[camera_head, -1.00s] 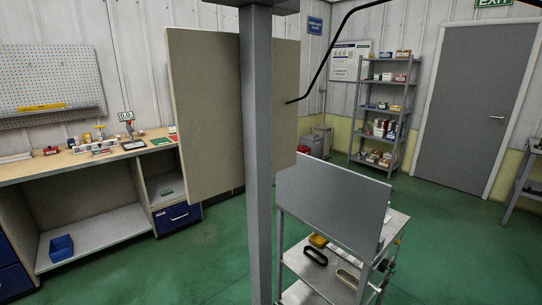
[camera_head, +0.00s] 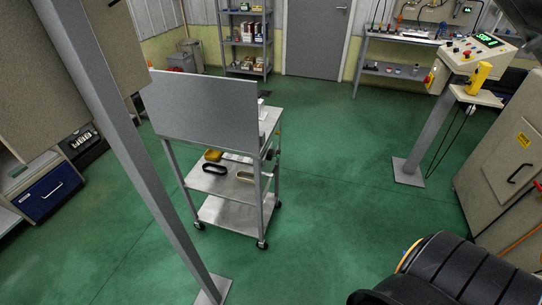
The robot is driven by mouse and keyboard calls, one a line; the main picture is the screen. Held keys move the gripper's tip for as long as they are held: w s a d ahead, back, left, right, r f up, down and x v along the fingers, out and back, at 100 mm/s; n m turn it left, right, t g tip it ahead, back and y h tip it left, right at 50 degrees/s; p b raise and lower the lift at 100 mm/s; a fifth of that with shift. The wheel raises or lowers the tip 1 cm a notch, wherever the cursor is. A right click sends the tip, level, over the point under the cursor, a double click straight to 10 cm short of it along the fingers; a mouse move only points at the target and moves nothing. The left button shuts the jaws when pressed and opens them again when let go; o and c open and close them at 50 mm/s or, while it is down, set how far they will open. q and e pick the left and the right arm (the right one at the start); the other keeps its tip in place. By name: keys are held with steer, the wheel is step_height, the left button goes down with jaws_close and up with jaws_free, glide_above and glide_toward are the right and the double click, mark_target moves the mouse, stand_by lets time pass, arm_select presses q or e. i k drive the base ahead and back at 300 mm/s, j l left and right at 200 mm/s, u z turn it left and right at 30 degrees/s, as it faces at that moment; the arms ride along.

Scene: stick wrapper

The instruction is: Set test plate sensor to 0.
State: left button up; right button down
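I cannot pick out a test plate sensor for sure in this view. A control box (camera_head: 476,58) on a grey post stands at the upper right, with a lit green display (camera_head: 489,40), small knobs and a yellow handheld device (camera_head: 479,78) on its front side. Neither of my grippers shows in the view.
A wheeled metal cart (camera_head: 232,212) with a grey upright panel (camera_head: 205,104) stands left of centre. A slanted grey post (camera_head: 135,150) crosses the left. A beige cabinet (camera_head: 500,165) stands at right, with a black ribbed thing (camera_head: 465,270) below. Green floor is open between cart and control box.

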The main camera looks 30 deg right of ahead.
mark_target(270, 155)
steer(key=u, duration=0.5)
steer(key=l+u, duration=0.1)
steer(key=u, duration=0.45)
steer(key=i+l+u, duration=0.1)
steer(key=u, duration=0.95)
steer(key=l+u, duration=0.15)
steer(key=u, duration=0.9)
steer(key=l+u, duration=0.1)
steer(key=u, duration=0.95)
steer(key=k+l+z, duration=0.1)
steer(key=z, duration=0.55)
steer(key=k+l+z, duration=0.1)
steer(key=z, duration=0.75)
steer(key=l+z, duration=0.1)
steer(key=z, duration=0.35)
steer(key=k+l+z, duration=0.1)
steer(key=z, duration=0.7)
